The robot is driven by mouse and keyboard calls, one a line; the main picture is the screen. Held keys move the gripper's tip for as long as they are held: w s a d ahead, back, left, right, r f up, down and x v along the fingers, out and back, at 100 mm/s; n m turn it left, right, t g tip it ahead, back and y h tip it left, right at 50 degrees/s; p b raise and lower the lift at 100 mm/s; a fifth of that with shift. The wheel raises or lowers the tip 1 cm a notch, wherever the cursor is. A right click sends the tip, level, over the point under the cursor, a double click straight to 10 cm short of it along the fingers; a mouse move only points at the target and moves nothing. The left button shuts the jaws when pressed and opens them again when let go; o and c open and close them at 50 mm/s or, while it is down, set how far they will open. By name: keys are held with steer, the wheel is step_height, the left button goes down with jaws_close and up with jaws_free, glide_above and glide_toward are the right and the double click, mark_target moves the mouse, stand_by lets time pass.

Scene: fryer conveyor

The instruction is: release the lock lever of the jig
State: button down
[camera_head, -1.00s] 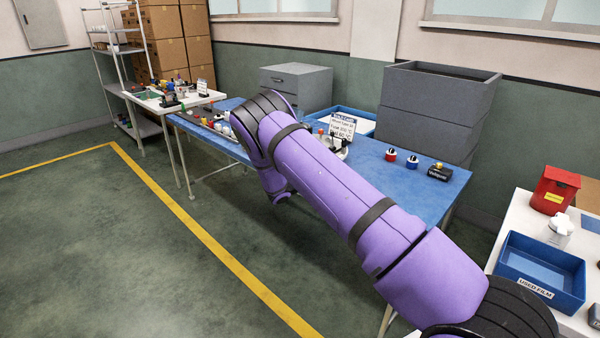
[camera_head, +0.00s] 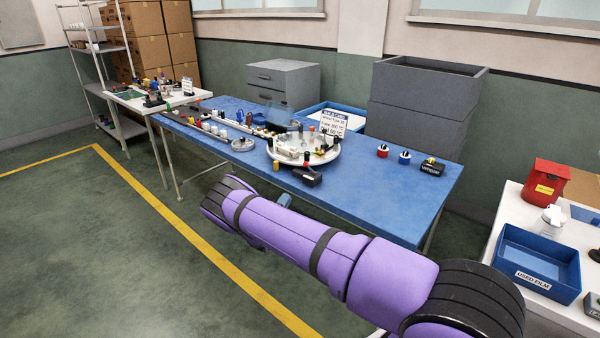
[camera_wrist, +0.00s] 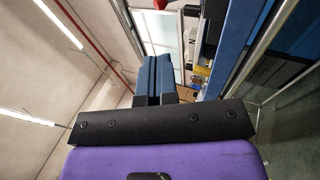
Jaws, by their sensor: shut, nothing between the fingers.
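A round white fixture (camera_head: 318,157), probably the jig, sits on the blue table near its front edge, with several small coloured and black parts on it. I cannot make out the lock lever for certain; a dark block-like part (camera_head: 308,175) lies at the fixture's front. My gripper (camera_wrist: 155,62) shows its two blue fingers pressed together and empty in the wrist view. In the head view my gripper (camera_head: 285,200) is small, just in front of the table's front edge, below and apart from the fixture.
The blue table (camera_head: 380,205) is bare right of the fixture, with several knobs beyond. A row of small parts (camera_head: 205,125) lies on the left. A sign (camera_head: 333,122) and a blue tray (camera_head: 345,112) stand behind. A blue bin (camera_head: 538,262) is at the right.

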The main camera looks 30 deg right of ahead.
mark_target(305, 163)
steer(key=x, duration=1.4)
steer(key=shift+d+r, duration=0.1)
steer(key=shift+r, duration=0.05)
steer(key=shift+w+d+r+m+g+y, duration=0.1)
steer(key=shift+d+r+m+g+y, duration=0.15)
steer(key=shift+r+g+y, duration=0.25)
steer(key=shift+w+d+r+m+g+y, duration=0.1)
steer(key=shift+d+r+m+g+y, duration=0.05)
steer(key=shift+d+r+g+y, duration=0.3)
steer(key=d+r+g+y, duration=0.2)
steer(key=y, duration=0.1)
steer(key=shift+w+d+m, duration=0.2)
steer(key=shift+w+m, duration=0.1)
steer(key=shift+w, duration=0.1)
steer(key=d+y, duration=0.1)
steer(key=w+d+g+y, duration=0.1)
steer(key=y, duration=0.1)
steer(key=d+r+g+y, duration=0.1)
steer(key=d, duration=0.1)
steer(key=shift+w+y, duration=0.25)
steer(key=shift+w, duration=0.1)
steer(key=shift+d, duration=0.3)
